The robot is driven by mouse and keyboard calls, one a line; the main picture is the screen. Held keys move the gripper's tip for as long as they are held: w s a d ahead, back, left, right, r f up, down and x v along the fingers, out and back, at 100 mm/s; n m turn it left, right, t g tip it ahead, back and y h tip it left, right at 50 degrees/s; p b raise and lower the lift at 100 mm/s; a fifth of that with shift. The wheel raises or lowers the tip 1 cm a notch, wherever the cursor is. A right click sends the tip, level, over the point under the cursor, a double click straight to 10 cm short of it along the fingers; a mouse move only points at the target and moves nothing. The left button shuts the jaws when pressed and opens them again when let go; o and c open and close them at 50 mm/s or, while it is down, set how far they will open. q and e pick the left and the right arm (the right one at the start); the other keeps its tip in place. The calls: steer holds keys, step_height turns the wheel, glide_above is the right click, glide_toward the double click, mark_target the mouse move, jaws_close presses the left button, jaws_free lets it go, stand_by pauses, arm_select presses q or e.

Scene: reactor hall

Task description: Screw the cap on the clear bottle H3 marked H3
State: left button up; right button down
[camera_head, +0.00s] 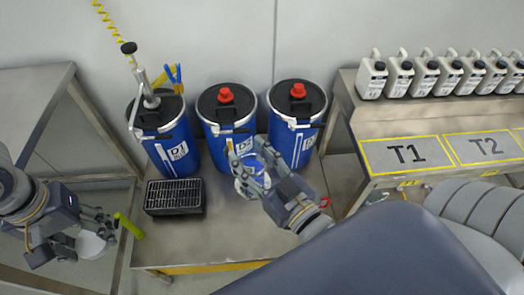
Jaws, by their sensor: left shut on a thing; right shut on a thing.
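My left gripper (95,232) is at the lower left, beside the metal table's left edge. It is shut on a small whitish rounded thing (90,245), partly hidden by the fingers. My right gripper (248,168) is in front of the middle blue drum, above the table. It is shut on a pale, partly see-through thing (244,187), largely hidden by the fingers. I cannot tell for sure which of the two is the clear bottle H3 and which is the cap. No H3 marking is readable. The two grippers are well apart.
Three blue drums stand on the metal table (200,245): a left one (180,150) with a pump, a middle one (217,150) and a right one (300,145). A black grated box (174,197) and a green stick (128,226) are nearby. Several white jugs (398,75) stand right.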

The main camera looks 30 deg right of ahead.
steer(key=w+a+n+g+y, duration=0.4)
steer(key=a+n+y, duration=0.2)
steer(key=a+y, duration=0.2)
steer(key=a+r, duration=0.1)
steer(key=a, duration=0.1)
steer(key=shift+w+a+y, duration=0.35)
steer(key=shift+y, duration=0.05)
steer(key=shift+f, duration=0.1)
arm_select(q)
steer(key=w+d+r, duration=0.2)
steer(key=d+r, duration=0.2)
steer(key=d, duration=0.4)
steer(key=w+d+r, duration=0.2)
steer(key=d+r, duration=0.3)
steer(key=d, duration=0.3)
steer(key=w+d+r+n, duration=0.1)
steer(key=d+r, duration=0.3)
steer(key=d, duration=0.4)
steer(key=shift+w+r, duration=0.3)
steer(key=shift+w, duration=0.25)
steer(key=shift+f, duration=0.1)
steer(key=shift+f, duration=1.9)
steer(key=shift+s, duration=0.15)
